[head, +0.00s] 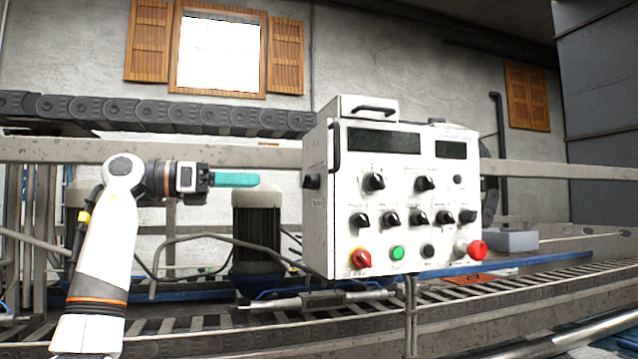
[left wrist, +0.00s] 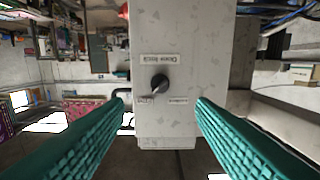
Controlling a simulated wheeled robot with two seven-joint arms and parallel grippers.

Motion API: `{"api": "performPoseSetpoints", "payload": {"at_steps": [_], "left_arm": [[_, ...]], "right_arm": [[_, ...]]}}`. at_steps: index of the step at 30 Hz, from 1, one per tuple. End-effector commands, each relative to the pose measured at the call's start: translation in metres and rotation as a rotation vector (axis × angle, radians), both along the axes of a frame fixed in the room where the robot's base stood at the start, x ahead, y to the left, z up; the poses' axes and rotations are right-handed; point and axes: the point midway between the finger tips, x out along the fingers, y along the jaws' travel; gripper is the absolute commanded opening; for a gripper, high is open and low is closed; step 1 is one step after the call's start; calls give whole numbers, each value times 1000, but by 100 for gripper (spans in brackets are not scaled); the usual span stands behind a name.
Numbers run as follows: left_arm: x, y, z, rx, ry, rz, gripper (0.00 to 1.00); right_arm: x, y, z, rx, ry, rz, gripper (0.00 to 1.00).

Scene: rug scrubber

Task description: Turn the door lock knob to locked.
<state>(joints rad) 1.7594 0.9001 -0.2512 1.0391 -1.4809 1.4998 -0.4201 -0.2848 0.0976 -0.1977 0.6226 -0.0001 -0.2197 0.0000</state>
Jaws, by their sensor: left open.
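The door lock knob (left wrist: 160,84) is a black round knob on the narrow side face of a white control box (head: 318,230). In the left wrist view its label above it appears upside down, and two small labels sit below it, left and right. Its pointer seems to lean to the lower left, toward the left label; the small words are hard to read. The knob also shows in the head view (head: 312,181). My left gripper (head: 258,179) has teal fingers, is open and empty, and faces the knob from the left, apart from it. My right gripper is not in view.
The box front carries several black knobs, a green button (head: 397,252), a red-yellow switch (head: 360,259) and a red button (head: 477,249). A dark motor (head: 257,225) stands below my left gripper. A conveyor rail (head: 200,345) runs along the bottom. The gap between fingers and box is clear.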

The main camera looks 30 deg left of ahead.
Motion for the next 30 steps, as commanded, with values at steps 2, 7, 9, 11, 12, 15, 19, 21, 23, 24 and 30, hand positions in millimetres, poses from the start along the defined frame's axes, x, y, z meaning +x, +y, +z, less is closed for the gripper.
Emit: {"api": "performPoseSetpoints", "payload": {"at_steps": [2,7,9,11,12,15,19,21,23,24,30], "left_arm": [[6,-5,0,2,2,-2,51],[29,-26,1,2,2,-6,51],[40,-36,1,1,2,-5,51],[50,-45,1,1,2,-7,51],[56,-49,1,0,1,-5,51],[68,-61,1,0,1,-5,51],[81,-71,1,-1,1,-4,51],[85,-74,0,1,1,-4,51],[87,-76,0,0,0,-2,51],[88,-76,0,0,0,-2,51],[89,-77,-1,-1,-1,-2,51]], "right_arm": [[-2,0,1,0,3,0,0],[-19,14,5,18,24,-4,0],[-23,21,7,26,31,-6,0],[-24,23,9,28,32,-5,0],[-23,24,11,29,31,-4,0],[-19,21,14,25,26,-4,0],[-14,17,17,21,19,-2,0],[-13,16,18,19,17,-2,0],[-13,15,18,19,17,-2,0],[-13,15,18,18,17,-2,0],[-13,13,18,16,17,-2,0]]}}
